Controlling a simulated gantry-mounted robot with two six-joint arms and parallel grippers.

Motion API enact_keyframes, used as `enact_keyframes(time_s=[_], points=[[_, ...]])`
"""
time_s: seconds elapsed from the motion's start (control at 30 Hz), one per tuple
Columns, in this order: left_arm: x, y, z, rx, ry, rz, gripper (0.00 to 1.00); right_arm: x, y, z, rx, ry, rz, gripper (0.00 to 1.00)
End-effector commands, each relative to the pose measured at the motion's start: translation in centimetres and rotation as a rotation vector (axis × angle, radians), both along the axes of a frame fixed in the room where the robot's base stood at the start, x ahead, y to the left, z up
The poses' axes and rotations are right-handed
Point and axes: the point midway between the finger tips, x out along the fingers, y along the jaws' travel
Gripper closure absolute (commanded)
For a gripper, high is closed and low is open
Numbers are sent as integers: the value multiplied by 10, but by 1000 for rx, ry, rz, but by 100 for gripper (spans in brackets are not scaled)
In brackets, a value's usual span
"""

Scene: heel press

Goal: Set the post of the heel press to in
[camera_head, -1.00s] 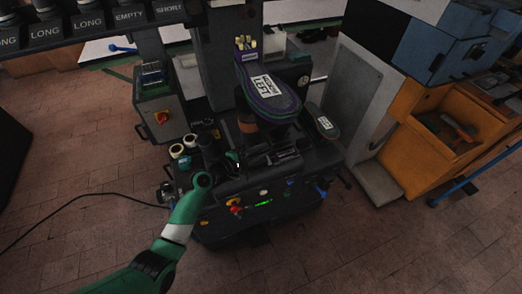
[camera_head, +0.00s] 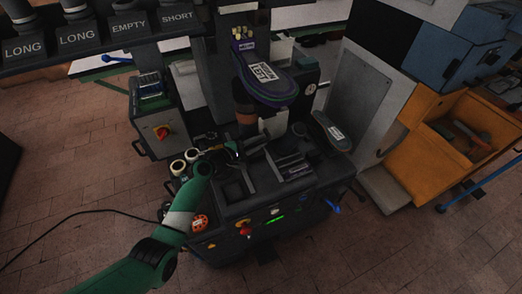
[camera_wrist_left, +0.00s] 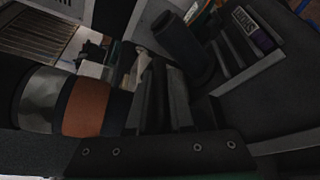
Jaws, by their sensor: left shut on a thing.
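The heel press (camera_head: 245,200) stands in the middle of the head view. Its post (camera_head: 246,117) has a brown-orange band and carries a dark purple-edged sole marked LEFT (camera_head: 266,78). My left gripper (camera_head: 234,149) reaches in from the lower left to the foot of the post, at the rear of the press top. In the left wrist view the post's copper and silver bands (camera_wrist_left: 88,108) lie just left of my left gripper's fingers (camera_wrist_left: 163,92). The fingers are shut on the post; the exact contact is dark and partly hidden. My right gripper is not in view.
A control box with a red knob (camera_head: 162,131) stands left of the post. A second sole (camera_head: 332,131) is at the right. An orange bin (camera_head: 450,130) stands farther right. The floor in front is clear.

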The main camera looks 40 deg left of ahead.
Motion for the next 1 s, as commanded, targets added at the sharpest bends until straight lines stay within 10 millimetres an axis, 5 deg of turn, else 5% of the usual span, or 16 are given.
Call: enact_keyframes(time_s=[0.3, 0.77, 0.8, 1.0], points=[[16, 35, -2, 0, -3, 3, 100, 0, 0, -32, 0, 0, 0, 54], [18, 41, 0, 1, -1, 4, 100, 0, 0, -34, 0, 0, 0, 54], [18, 41, 0, 1, -1, 4, 78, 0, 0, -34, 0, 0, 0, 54], [19, 40, 1, 0, -1, 2, 50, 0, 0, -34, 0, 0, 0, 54]])
